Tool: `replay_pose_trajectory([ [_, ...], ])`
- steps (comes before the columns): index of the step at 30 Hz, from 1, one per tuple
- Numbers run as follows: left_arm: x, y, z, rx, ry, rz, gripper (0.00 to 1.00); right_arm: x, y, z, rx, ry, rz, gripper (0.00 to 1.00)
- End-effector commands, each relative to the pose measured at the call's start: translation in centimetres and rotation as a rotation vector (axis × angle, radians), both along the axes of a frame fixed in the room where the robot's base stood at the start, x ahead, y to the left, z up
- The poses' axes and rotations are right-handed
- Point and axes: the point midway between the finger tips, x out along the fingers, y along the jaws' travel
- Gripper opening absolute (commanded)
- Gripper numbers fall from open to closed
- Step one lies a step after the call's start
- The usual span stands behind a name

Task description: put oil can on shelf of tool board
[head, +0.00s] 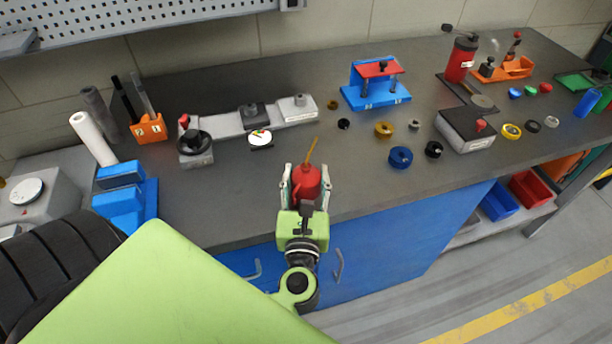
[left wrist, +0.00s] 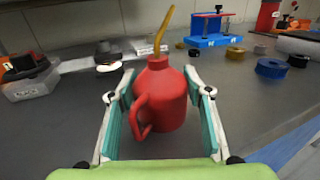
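The red oil can (head: 306,183) has a thin yellow spout and stands upright on the dark worktop near its front edge. In the left wrist view the oil can (left wrist: 160,95) shows its loop handle facing the camera. My left gripper (head: 306,172) has one finger on each side of the can. In the left wrist view the gripper (left wrist: 159,78) is open, with narrow gaps between pads and can. The perforated tool board (head: 130,14) is on the wall at upper left; a grey shelf edge (head: 16,43) shows at its left end. My right gripper is out of view.
Left of the can are a grey vise-like fixture (head: 250,119), a blue block (head: 122,200) and an orange holder (head: 150,130). A blue-red press (head: 376,88) and several small rings lie right and behind. Worktop (head: 235,200) around the can is clear.

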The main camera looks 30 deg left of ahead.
Motion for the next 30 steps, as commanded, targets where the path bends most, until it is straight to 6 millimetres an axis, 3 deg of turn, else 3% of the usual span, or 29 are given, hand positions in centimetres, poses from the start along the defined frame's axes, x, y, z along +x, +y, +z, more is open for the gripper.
replay_pose_trajectory([
  [15,-0.3,-0.2,0.2,-0.002,0.003,0.000,0.61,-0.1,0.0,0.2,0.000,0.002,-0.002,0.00],
  [30,-8.7,-5.1,-0.1,-0.001,0.004,-0.002,0.61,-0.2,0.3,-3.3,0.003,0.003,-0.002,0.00],
])
